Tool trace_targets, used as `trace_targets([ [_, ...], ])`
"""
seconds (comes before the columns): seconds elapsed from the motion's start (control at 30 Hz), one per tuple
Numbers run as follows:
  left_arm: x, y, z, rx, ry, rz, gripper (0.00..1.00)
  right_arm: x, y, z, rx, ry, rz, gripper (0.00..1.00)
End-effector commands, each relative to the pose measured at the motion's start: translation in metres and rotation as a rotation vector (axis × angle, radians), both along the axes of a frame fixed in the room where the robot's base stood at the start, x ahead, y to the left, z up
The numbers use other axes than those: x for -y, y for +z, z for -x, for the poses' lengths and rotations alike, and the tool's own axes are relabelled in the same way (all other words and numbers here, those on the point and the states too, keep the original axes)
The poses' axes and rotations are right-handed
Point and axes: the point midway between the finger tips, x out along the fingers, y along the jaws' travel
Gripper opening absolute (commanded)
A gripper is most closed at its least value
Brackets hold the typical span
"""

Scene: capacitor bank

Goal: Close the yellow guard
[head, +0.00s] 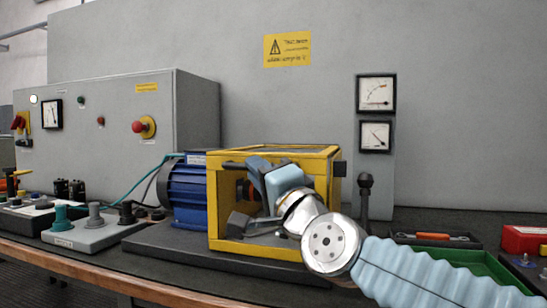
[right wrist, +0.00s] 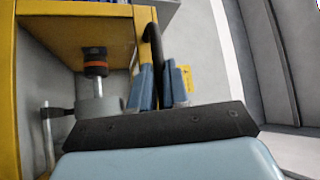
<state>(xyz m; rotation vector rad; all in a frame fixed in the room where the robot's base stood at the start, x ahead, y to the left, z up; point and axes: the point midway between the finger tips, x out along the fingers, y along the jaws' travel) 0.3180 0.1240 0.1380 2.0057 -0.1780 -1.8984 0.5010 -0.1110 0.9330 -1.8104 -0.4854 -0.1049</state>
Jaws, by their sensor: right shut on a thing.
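The yellow guard (head: 322,157) is a box-shaped frame with a clear top, standing on a dark base plate beside a blue motor (head: 187,190). Its yellow edge also shows in the right wrist view (right wrist: 60,25). My right gripper (head: 262,172) is in front of the guard and hides part of its interior. In the right wrist view the fingers (right wrist: 160,88) are shut on a black curved handle (right wrist: 153,40) beside the yellow frame. A shaft with an orange ring (right wrist: 95,68) and a grey part show beside the frame. My left gripper is out of view.
A black lever with a round knob (head: 365,185) stands right of the guard. A grey control cabinet (head: 95,130) with a red button is at the left. Green tray (head: 475,268) and red box (head: 524,240) are at the right. Grey terminal blocks (head: 90,230) sit front left.

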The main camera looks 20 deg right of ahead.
Motion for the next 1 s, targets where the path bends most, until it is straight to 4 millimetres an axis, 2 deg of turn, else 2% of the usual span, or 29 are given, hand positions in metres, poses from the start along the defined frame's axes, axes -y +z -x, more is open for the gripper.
trace_targets([
  [0.03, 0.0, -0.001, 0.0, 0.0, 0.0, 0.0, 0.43, 0.006, -0.011, -0.008, -0.023, -0.011, -0.006, 0.0],
  [0.4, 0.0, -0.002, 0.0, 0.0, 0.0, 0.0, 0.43, 0.004, -0.016, -0.009, -0.031, -0.009, -0.005, 0.0],
  [0.43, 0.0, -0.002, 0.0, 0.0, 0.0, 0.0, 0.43, 0.004, -0.016, -0.009, -0.031, -0.009, -0.005, 0.19],
  [0.5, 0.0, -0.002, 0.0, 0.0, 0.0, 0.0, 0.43, 0.004, -0.016, -0.009, -0.03, -0.009, -0.004, 0.25],
  [0.83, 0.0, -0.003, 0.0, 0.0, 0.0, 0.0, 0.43, 0.005, -0.015, -0.005, -0.024, -0.01, -0.003, 0.25],
  [1.0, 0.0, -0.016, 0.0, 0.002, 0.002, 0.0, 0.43, 0.01, -0.024, 0.021, -0.019, -0.009, -0.001, 0.25],
])
